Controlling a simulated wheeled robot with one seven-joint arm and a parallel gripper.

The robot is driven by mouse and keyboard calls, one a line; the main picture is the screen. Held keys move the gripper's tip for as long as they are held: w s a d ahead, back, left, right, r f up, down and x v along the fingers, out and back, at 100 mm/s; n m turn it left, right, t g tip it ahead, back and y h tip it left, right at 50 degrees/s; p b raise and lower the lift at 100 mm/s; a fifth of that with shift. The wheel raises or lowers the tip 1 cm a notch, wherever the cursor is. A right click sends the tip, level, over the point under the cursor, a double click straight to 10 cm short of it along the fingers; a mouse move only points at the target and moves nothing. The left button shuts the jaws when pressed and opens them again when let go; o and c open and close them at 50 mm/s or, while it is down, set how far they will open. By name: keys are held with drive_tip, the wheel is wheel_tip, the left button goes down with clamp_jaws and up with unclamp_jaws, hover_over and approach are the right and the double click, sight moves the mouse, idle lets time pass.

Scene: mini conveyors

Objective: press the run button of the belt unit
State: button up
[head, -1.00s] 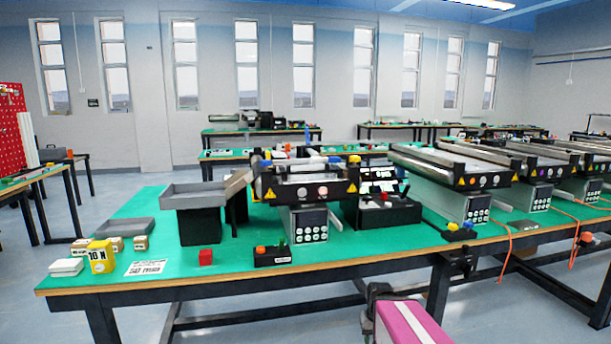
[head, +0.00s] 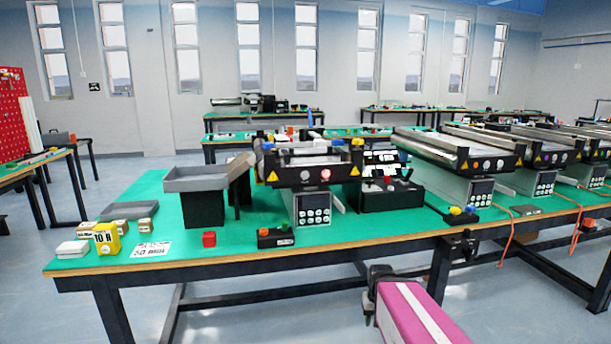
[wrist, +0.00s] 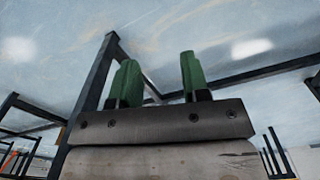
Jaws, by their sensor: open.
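The nearest belt unit (head: 313,172) stands on the green table, with a black front rail and a keypad panel (head: 315,208) below. Its front rail carries a pale round button (head: 304,175) and a reddish one (head: 326,174). A small black control box (head: 275,238) in front of it has a green button (head: 284,227) and an orange button (head: 263,232). I cannot read which button is marked run. My gripper (wrist: 159,72) shows two green fingers apart with nothing between them in the wrist view. It is away from the belt unit, with floor and table legs behind it.
More belt units (head: 450,155) stand right, with orange cables. The table's front edge (head: 230,256) and legs lie between floor and tabletop.

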clamp_jaws()
idle(1.9)
